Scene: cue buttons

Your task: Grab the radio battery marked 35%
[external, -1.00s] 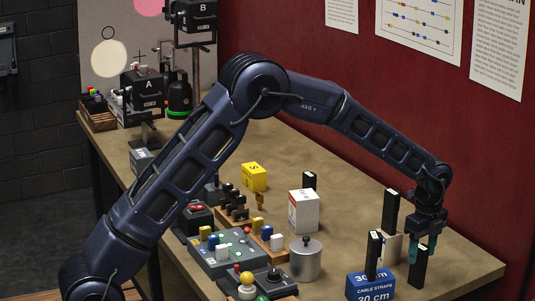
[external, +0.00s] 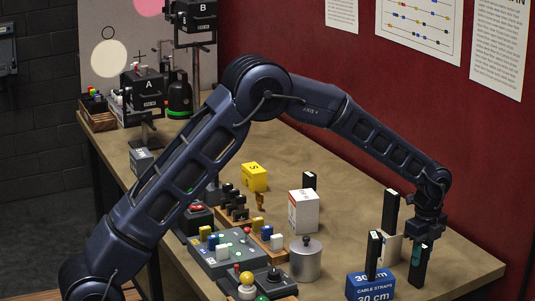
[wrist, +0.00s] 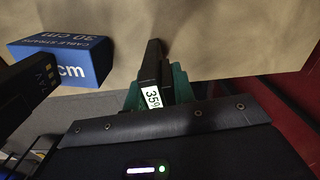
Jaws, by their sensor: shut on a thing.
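The black radio battery marked 35% (wrist: 153,72) is upright between the teal fingers of my gripper (wrist: 158,92) in the wrist view. Its white label faces the camera, with the last character partly cut off. In the external view the same battery (external: 418,272) stands at the right front of the table, with my gripper (external: 422,250) shut on its upper part from above. Another black battery (external: 374,256) stands by the blue cable straps box (external: 369,287). A taller black one (external: 390,212) stands behind, and one more (external: 309,180) is partly hidden by a white box.
The blue box also shows in the wrist view (wrist: 90,62), left of my gripper. A beige block (external: 389,248) is close to the gripped battery. A white box (external: 304,212), a metal canister (external: 305,262) and a button panel (external: 228,252) stand further left. The table's right corner is clear.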

